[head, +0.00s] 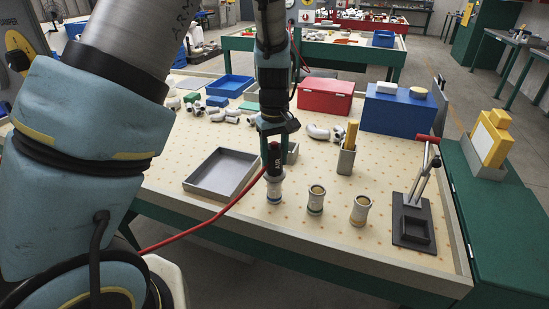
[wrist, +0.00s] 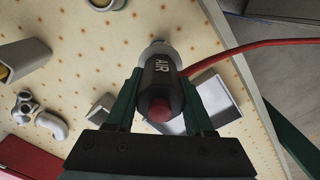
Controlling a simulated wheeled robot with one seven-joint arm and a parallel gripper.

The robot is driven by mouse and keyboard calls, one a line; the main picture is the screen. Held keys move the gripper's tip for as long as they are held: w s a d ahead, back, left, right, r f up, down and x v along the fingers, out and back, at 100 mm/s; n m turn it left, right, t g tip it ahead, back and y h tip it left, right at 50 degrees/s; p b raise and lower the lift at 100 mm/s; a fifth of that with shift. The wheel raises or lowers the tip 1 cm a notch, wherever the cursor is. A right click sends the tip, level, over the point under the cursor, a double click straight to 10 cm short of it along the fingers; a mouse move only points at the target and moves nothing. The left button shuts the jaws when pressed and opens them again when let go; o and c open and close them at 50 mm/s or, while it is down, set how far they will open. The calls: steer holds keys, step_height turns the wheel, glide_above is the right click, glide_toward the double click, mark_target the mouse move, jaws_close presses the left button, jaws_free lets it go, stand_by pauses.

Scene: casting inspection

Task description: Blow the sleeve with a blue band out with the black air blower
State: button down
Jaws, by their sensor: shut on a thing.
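My gripper (head: 275,139) is shut on the black air blower (head: 274,160), which points down. The blower also shows in the wrist view (wrist: 160,78) with its AIR label, between the fingers (wrist: 163,100). A pale sleeve (head: 274,192) stands upright directly under the blower; its top is hidden, so I cannot tell whether the nozzle is inside or just above. Its band looks dull bluish, not clear. A middle sleeve (head: 316,202) has a dark greenish band. The right sleeve (head: 361,211) has a yellowish band. Both stand upright with open tops.
A red hose (head: 205,222) trails left from the blower. A grey tray (head: 222,172) lies left of the sleeves. A holder with yellow sticks (head: 347,158) stands behind them, and a dark stand with a red-handled lever (head: 412,225) stands to the right. Bare tabletop surrounds the sleeves.

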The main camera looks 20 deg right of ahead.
steer(key=shift+r+p, duration=2.95)
steer(key=shift+r, duration=0.75)
